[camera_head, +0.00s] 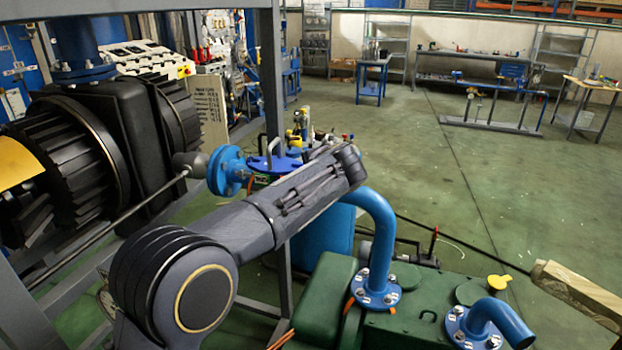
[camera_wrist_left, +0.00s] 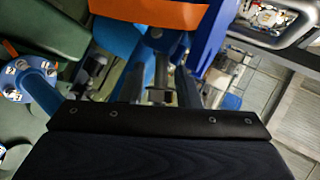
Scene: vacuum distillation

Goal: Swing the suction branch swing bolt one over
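In the head view a blue flanged branch (camera_head: 228,170) and a blue round cover with a grey bent handle (camera_head: 275,161) stand just beyond my left arm's wrist. My left gripper is hidden there behind its own wrist. In the left wrist view my left gripper (camera_wrist_left: 162,75) has dark fingers reaching in among blue parts, with a metal bolt-like piece (camera_wrist_left: 159,94) between them. Whether the fingers touch it is unclear. An orange part (camera_wrist_left: 150,12) and a blue plate (camera_wrist_left: 209,40) lie close beyond. The swing bolt cannot be singled out in the head view. My right gripper is out of view.
A blue elbow pipe (camera_head: 378,230) rises from a green machine (camera_head: 420,325) right of my arm. A black ribbed motor (camera_head: 80,150) and a grey frame post (camera_head: 271,75) stand at left. A wooden beam (camera_head: 585,292) juts in at right. Green floor (camera_head: 450,160) is open beyond.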

